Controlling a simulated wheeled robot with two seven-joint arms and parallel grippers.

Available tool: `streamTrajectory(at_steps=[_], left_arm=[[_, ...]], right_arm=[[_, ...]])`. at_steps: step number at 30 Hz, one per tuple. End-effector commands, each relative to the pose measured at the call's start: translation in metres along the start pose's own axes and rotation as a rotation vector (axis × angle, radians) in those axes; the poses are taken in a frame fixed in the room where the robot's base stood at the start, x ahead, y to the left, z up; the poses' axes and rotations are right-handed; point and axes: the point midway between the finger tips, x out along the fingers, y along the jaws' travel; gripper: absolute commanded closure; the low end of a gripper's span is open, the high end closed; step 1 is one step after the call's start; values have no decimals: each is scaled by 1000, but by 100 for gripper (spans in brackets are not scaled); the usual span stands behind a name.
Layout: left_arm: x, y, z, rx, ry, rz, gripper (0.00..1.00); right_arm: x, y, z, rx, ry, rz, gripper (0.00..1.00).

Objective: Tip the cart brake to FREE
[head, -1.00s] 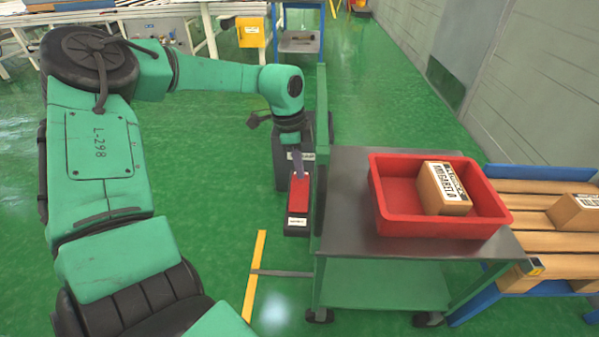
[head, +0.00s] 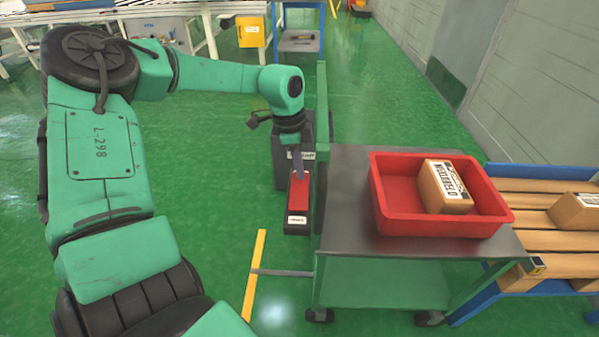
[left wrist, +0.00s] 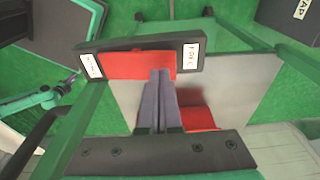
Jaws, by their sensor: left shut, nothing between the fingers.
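The cart brake (head: 297,222) is a dark housing with a red rocker (head: 299,193) at the left end of the green cart. In the left wrist view the brake housing (left wrist: 120,45) lies across the picture, with a white label at each end. The right label is blurred but may read FREE; the left one is unreadable. My left gripper (head: 299,176) points down over the rocker, shut and empty. In the left wrist view its tips (left wrist: 160,74) overlap the red rocker (left wrist: 130,65); whether they press on it I cannot tell. My right gripper is not in view.
The cart's grey top (head: 345,215) carries a red tote (head: 395,222) holding a brown box (head: 432,200). A wooden slatted pallet (head: 530,187) with boxes stands at the right. A yellow floor line (head: 257,265) runs left of the cart. Green floor beyond is open.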

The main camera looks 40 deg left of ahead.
Motion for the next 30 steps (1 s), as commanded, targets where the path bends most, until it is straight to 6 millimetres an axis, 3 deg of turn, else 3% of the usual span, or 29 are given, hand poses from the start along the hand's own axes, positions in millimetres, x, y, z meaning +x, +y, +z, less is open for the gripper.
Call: streamTrajectory(at_steps=[30], left_arm=[[16, 0, 2, 0, 0, 0, 100]], right_arm=[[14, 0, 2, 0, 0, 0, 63]])
